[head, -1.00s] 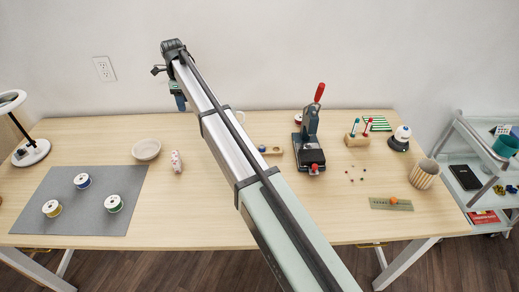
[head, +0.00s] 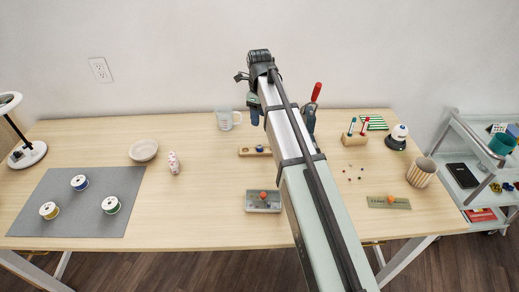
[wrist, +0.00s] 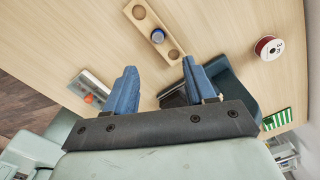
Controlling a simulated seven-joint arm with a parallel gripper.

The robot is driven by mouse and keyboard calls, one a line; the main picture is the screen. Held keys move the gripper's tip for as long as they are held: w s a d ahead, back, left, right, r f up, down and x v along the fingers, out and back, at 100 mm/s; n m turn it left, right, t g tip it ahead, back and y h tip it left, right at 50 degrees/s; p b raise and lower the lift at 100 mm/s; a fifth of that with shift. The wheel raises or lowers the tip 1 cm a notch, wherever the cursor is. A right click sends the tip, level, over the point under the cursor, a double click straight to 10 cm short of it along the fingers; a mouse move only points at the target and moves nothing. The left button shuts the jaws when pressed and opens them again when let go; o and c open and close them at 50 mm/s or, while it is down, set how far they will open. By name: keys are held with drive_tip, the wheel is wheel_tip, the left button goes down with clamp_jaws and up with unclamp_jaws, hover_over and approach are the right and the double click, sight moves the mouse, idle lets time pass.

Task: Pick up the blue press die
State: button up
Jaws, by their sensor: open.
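The blue press die (wrist: 158,36) stands in the middle well of a wooden holder (wrist: 140,13); the holder's other two wells look empty. In the head view the die (head: 260,148) shows small on the holder (head: 246,152), left of my arm. My gripper (wrist: 160,72) is open, its two blue fingers apart with nothing between them. In the wrist view the die lies beyond the fingertips, roughly in line with the gap. In the head view my gripper (head: 254,114) is above the back of the table, behind the holder in the picture.
The dark press with a red handle (head: 317,92) is partly hidden behind my arm. A clear measuring cup (head: 225,120) stands left of my gripper. A grey tray with an orange knob (head: 263,201) lies in front of the holder. A thread spool (wrist: 269,48) shows at right.

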drive_tip(key=m, duration=0.1)
approach(260, 147)
drive_tip(key=shift+w+a+f, duration=0.1)
drive_tip(key=shift+w+f, duration=0.05)
drive_tip(key=shift+f, duration=3.95)
drive_tip(key=shift+c, duration=0.4)
clamp_jaws()
